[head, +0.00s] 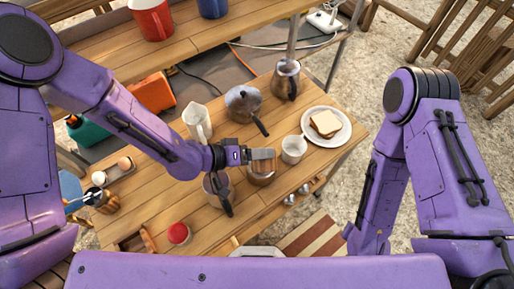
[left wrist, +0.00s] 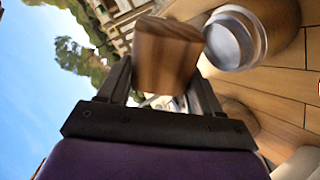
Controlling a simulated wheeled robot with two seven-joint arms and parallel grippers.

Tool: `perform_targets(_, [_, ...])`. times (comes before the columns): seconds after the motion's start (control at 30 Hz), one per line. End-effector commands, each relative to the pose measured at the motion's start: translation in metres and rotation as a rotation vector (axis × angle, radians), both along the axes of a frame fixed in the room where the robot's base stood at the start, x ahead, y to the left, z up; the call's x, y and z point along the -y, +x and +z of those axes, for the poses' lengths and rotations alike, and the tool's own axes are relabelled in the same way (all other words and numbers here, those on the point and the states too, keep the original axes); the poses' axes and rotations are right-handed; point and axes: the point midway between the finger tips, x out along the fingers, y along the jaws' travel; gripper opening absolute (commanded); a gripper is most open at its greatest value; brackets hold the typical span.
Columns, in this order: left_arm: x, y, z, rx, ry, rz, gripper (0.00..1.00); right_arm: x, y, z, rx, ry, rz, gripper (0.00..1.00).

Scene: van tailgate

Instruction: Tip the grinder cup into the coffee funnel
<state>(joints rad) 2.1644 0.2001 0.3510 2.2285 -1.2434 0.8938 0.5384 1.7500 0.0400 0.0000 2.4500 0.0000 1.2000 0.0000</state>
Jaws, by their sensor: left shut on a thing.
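My left gripper (head: 247,155) is shut on a wooden, block-like cup (head: 264,155), which I take to be the grinder cup. In the left wrist view the wooden cup (left wrist: 167,55) sits between the two dark fingers (left wrist: 160,92). In the head view it is over a round metal vessel (head: 261,178), mostly hidden beneath it. In the left wrist view a round grey metal piece (left wrist: 235,40), perhaps the funnel, is just beside the cup. I cannot tell if they touch, and the cup's inside is hidden. My right gripper is not in view.
A metal pot with a black handle (head: 217,187) stands left of the cup. A red-topped jar (head: 178,233) is at the front. Wood right of the mug is narrow.

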Motion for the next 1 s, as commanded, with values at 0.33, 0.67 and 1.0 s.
perform_targets(0.33, [-0.001,0.009,-0.006,-0.284,-0.027,-0.001,0.33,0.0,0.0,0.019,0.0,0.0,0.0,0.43])
perform_targets(0.67, [-0.002,0.021,-0.011,-0.647,-0.061,-0.004,0.33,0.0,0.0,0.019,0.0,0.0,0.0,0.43])
perform_targets(1.0, [-0.003,0.025,-0.01,-0.812,-0.083,0.0,0.33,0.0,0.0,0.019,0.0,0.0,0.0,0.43])
